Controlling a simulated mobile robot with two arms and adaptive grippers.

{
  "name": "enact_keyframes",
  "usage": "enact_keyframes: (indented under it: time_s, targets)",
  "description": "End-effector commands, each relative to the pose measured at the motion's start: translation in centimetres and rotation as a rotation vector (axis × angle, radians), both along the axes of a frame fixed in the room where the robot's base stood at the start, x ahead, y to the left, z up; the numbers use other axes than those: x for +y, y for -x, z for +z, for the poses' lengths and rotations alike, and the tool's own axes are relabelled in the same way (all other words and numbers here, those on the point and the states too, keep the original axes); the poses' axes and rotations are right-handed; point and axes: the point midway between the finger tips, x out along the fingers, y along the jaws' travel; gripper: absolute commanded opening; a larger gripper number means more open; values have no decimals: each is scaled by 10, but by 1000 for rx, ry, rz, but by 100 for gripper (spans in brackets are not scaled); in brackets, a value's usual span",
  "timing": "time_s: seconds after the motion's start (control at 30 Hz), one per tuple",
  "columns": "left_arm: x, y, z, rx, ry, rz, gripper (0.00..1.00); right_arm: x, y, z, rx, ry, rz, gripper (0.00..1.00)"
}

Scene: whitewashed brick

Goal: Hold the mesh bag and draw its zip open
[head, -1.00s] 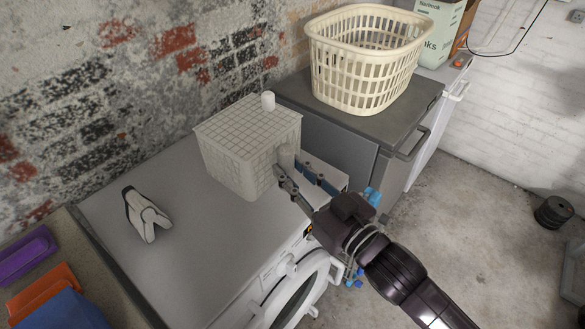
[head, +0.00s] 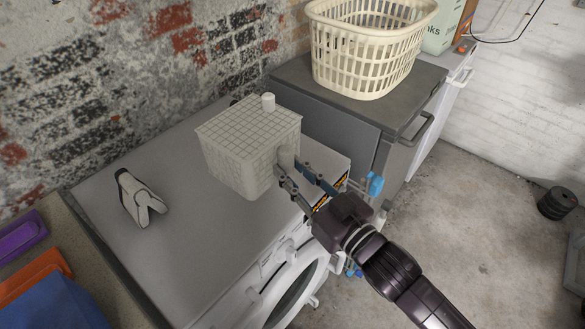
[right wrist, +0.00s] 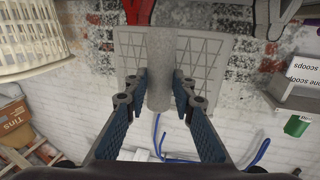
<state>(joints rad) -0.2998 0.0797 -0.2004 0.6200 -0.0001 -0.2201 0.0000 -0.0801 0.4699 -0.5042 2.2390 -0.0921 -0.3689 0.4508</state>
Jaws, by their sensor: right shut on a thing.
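The mesh bag (head: 232,160) is a pale, box-shaped thing with a grid pattern, above the white washing machine (head: 215,275). I cannot tell whether it touches the machine top. A short white cylinder (head: 268,103) stands on its top at the far right. A second, greyish cylinder (head: 287,157) sticks out of its near right side. My right gripper (head: 297,170) is shut on this side cylinder, which shows between its blue pads in the right wrist view (right wrist: 160,70). The mesh panel stands behind it there. My left gripper is not in view.
A white and black object (head: 140,199) lies on the machine at left. A grey cabinet (head: 335,112) with a cream laundry basket (head: 365,55) stands behind, to the right. Purple, orange and blue items (head: 60,305) are at lower left. The machine top left of the bag is mostly clear.

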Motion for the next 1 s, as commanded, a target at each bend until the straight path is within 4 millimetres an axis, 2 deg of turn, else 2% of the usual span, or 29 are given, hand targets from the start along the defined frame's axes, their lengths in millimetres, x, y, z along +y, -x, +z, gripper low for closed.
enact_keyframes:
  time_s: [1.0]
  targets:
    - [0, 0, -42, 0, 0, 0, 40, 0, 0, -62, -2, -1, 0, 0]
